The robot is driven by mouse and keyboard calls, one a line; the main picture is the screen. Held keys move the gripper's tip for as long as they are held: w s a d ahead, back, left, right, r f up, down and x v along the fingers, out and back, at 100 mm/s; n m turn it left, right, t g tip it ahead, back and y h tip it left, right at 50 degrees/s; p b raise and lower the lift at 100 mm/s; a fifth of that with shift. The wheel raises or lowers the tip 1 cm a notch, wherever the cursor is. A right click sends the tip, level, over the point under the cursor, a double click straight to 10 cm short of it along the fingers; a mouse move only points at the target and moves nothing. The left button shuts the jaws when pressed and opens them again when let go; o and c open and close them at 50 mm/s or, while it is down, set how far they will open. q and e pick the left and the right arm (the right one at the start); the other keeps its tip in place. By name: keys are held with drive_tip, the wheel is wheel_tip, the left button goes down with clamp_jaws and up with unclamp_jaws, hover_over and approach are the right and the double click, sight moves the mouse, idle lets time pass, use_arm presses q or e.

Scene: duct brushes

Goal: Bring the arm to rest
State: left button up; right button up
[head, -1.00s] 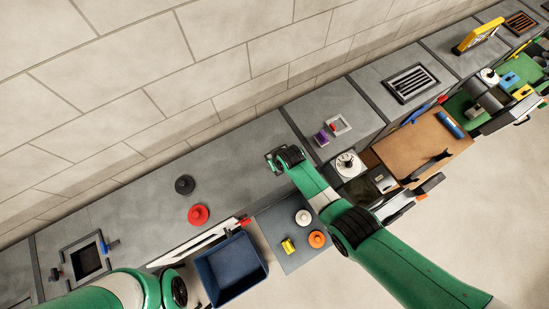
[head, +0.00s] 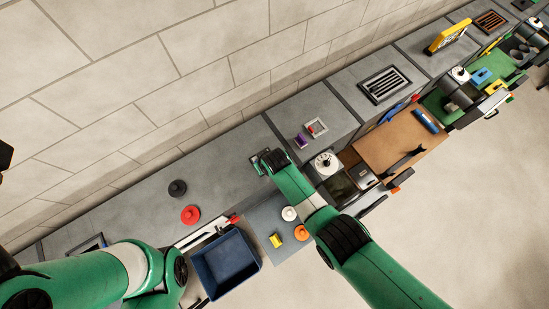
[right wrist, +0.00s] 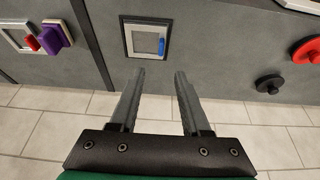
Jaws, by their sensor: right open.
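My right gripper (head: 259,164) hangs over the grey counter (head: 135,205), left of the dark seam. In the right wrist view its two fingers (right wrist: 160,76) are apart with nothing between them. Beyond the fingertips, that view shows a small pale-framed square panel (right wrist: 146,40) with a blue handle; the fingers look apart from it. My left arm (head: 90,275) crosses the lower left of the head view. Its gripper cannot be made out.
A black disc (head: 177,188) and a red disc (head: 190,214) are on the counter. A blue bin (head: 225,264) stands in front. A purple block (head: 300,140) and a pale frame (head: 316,128) lie right of the seam. Bare counter lies between the discs and my right gripper.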

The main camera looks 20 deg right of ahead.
drive_tip(key=shift+a, duration=0.1)
drive_tip(key=w+d+r+m+t, duration=0.1)
drive_tip(key=w+d+r+t, duration=0.1)
drive_tip(key=w+r, duration=0.5)
drive_tip(key=w+d+r+t, duration=0.3)
drive_tip(key=w+r, duration=0.2)
drive_tip(key=r, duration=0.4)
drive_tip(key=w+d+r+m+t, duration=0.1)
drive_tip(key=w+d+r+t, duration=0.15)
drive_tip(key=r, duration=0.85)
drive_tip(key=w+d+r+t, duration=0.1)
drive_tip(key=r+t, duration=0.2)
drive_tip(key=r, duration=0.7)
drive_tip(key=s+d+r+t, duration=0.2)
drive_tip(key=s+r+t, duration=0.15)
drive_tip(key=r, duration=0.75)
drive_tip(key=s+d+r+t, duration=0.2)
drive_tip(key=s+r+t, duration=0.15)
drive_tip(key=r, duration=0.65)
drive_tip(key=s+d+r+t, duration=0.1)
drive_tip(key=s+r+t, duration=0.4)
drive_tip(key=s+r, duration=1)
drive_tip(key=s, duration=0.4)
drive_tip(key=shift+t+y, duration=0.35)
drive_tip(key=shift+y, duration=0.05)
